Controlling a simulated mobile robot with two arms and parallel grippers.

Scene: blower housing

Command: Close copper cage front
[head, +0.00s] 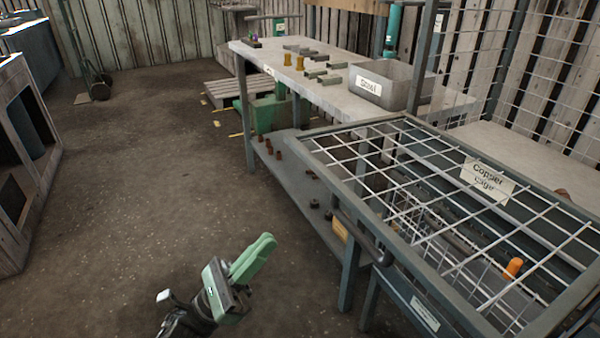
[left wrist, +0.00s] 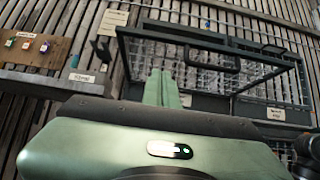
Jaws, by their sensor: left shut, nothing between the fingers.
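The copper cage front appears to be the wire-mesh panel in a dark grey frame (head: 345,186), at the right of the head view. It looks roughly level, raised over the cage's contents, with a dark bar handle (head: 360,236) along its near left edge. A "Copper cage" label (head: 487,182) shows at the panel. My left gripper (head: 262,246) is shut and empty, apart from the panel, to the left of the handle over the floor. In the left wrist view its fingers (left wrist: 162,88) point toward the mesh frame (left wrist: 150,36) and handle (left wrist: 212,62). My right gripper is not in view.
A workbench (head: 335,88) with a grey "Steel" bin (head: 384,84) stands behind the cage. A green bin (head: 268,115) is under it. A wire basket (head: 440,245) and an orange item (head: 514,267) lie beneath the mesh. Floor (head: 150,180) at left is clear.

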